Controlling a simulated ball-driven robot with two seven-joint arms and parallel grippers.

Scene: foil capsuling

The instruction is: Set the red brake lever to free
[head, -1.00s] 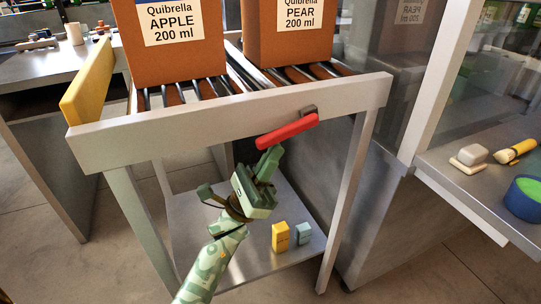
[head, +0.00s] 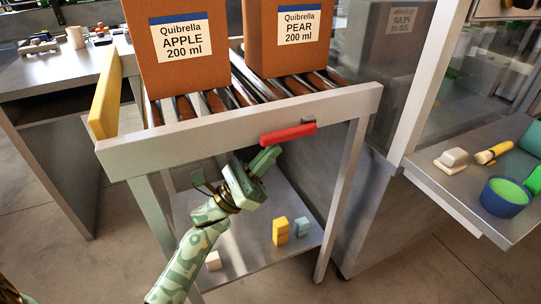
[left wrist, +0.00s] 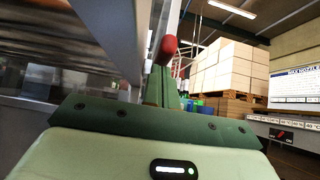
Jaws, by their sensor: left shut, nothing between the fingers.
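The red brake lever (head: 288,134) sits on the front rail of the roller conveyor (head: 190,146), towards its right end. It lies nearly along the rail, its right end at a small grey mount. My left gripper (head: 262,160), green, is just below the lever with its fingers shut and empty. In the left wrist view the lever's rounded red end (left wrist: 168,46) shows just past the shut fingertips (left wrist: 158,84). I cannot tell whether they touch. My right gripper is not in view.
An APPLE box (head: 180,60) and a PEAR box (head: 290,45) stand on the rollers. A yellow stop plate (head: 104,95) is at the conveyor's left end. Yellow (head: 280,231) and pale blue (head: 301,227) blocks stand on the lower shelf. A side counter (head: 440,185) is at right.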

